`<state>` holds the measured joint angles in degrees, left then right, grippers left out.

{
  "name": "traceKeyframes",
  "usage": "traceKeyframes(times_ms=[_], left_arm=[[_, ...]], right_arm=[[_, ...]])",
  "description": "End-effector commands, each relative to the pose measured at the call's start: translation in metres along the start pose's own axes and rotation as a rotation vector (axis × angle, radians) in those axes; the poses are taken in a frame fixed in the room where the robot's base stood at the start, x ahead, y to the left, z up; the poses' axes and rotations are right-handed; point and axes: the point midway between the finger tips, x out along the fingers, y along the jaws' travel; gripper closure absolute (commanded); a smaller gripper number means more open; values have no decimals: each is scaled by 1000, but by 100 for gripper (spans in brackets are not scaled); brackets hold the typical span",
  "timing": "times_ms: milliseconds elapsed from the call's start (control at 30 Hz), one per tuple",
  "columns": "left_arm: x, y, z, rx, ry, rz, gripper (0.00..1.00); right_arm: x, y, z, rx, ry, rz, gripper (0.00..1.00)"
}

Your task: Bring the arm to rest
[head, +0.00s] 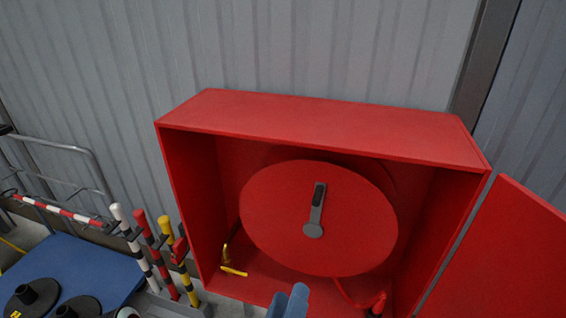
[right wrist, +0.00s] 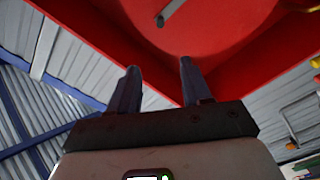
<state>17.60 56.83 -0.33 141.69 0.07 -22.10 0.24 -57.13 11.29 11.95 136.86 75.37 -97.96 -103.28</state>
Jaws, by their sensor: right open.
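My right gripper (head: 289,301) shows at the bottom edge of the head view, in front of the lower front of the open red cabinet (head: 320,125). In the right wrist view its two dark blue fingers (right wrist: 158,68) stand apart with nothing between them. The round red reel (head: 275,225) sits inside the cabinet, with a grey crank (head: 315,215) on its face. The reel (right wrist: 225,20) and crank (right wrist: 170,12) also show beyond the fingers in the right wrist view. My left gripper is in neither view.
The cabinet door (head: 505,255) hangs open at the right. A yellow fitting (head: 233,270) and a red hose end (head: 377,303) sit low inside. Striped posts (head: 145,250), a blue platform (head: 75,265) with black bases and a grey rail (head: 85,155) stand left. Corrugated wall is behind.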

Motion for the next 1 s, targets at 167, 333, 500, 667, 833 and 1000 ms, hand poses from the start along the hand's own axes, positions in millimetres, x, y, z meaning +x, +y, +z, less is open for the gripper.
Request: traceKeyframes(times_ms=[167, 333, 500, 667, 833, 1000], left_arm=[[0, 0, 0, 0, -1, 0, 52], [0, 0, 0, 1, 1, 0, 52], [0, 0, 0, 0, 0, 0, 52], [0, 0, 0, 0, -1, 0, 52], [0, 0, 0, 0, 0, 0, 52], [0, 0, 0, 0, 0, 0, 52]], right_arm=[[36, -45, 16, 63, 1, -81, 52], [74, -106, 52, 167, -30, -226, 52], [103, -183, 124, 305, -159, -437, 52], [97, -254, 223, 480, -416, -660, 52], [44, -308, 329, 680, -801, -846, 52], [-35, -331, 402, 848, -1206, -948, 52]])
